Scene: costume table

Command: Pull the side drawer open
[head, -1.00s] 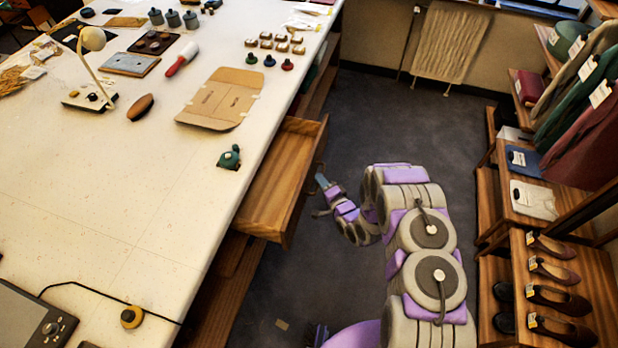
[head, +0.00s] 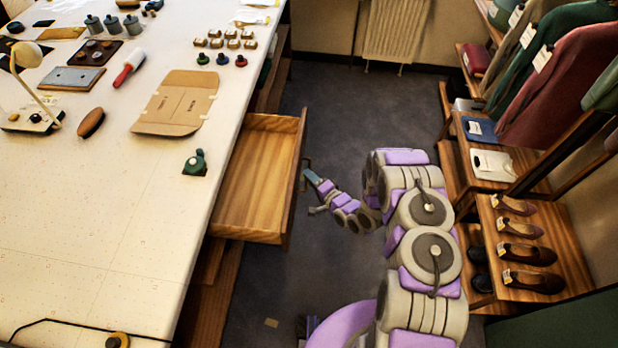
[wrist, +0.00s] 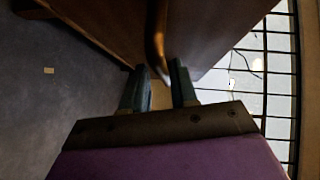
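The wooden side drawer (head: 258,180) sticks well out from the right side of the long white table, and its inside looks empty. Its front panel (wrist: 100,25) fills the upper part of the wrist view. A curved handle (wrist: 156,40) on the panel reaches down between my two fingers. My gripper (head: 314,193) is at the drawer front, by the handle. In the wrist view my gripper (wrist: 159,88) has its fingers apart on either side of the handle, with a gap showing. Whether one finger touches the handle is hard to tell.
The white table (head: 80,250) holds a green item (head: 195,163) near the drawer, cardboard (head: 175,103), a brush and small tools. A shoe rack (head: 560,250) and hanging clothes stand to the right of my arm. Dark floor (head: 330,110) lies clear beyond the drawer.

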